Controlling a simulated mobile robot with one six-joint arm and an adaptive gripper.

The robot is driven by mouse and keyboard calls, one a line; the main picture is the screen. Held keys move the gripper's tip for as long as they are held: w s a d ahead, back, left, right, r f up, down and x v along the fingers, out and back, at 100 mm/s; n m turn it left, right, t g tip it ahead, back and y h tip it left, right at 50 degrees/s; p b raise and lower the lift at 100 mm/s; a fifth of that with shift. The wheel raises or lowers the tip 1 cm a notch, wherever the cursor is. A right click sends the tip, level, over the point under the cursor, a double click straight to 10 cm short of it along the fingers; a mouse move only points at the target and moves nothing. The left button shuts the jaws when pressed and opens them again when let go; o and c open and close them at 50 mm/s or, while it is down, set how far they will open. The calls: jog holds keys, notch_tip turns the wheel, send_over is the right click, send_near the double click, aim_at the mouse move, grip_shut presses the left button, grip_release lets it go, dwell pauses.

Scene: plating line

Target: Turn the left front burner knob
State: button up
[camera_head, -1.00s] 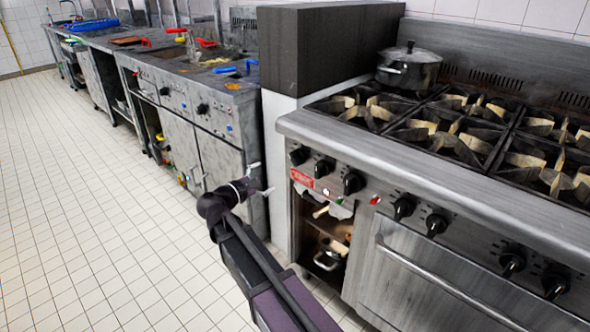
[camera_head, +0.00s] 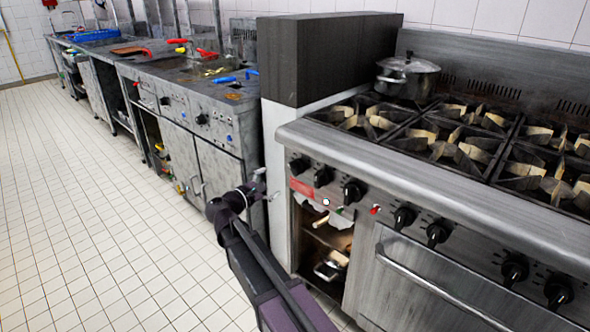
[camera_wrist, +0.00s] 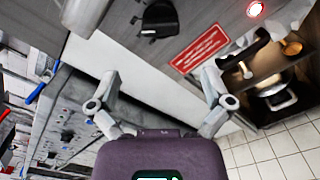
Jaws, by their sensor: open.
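The stove (camera_head: 330,146) stands at right with a row of black knobs on its front panel. The leftmost knob (camera_head: 300,165) is at the panel's left end, above a red label (camera_head: 301,187). Two more knobs (camera_head: 323,177) (camera_head: 354,190) follow to its right. Which knob belongs to the left front burner is not marked legibly. My gripper (camera_head: 265,184) is open and empty, left of and a little below the leftmost knob, apart from it. In the wrist view the open fingers (camera_wrist: 162,78) are spread, with one black knob (camera_wrist: 158,20) beyond them.
An open shelf with a small pot (camera_head: 328,270) lies under the knobs, and the oven door handle (camera_head: 440,290) is to its right. A lidded pot (camera_head: 408,76) sits on the back left burner. Fryers (camera_head: 210,115) line the left; the tiled floor (camera_head: 90,220) is clear.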

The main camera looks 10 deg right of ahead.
aim_at(291, 170)
jog(key=x, duration=1)
jog(key=shift+w+d, duration=0.1)
jog(key=shift+d, duration=0.1)
jog(key=c, duration=1)
jog(key=shift+d, duration=0.1)
jog(key=shift+c, duration=0.2)
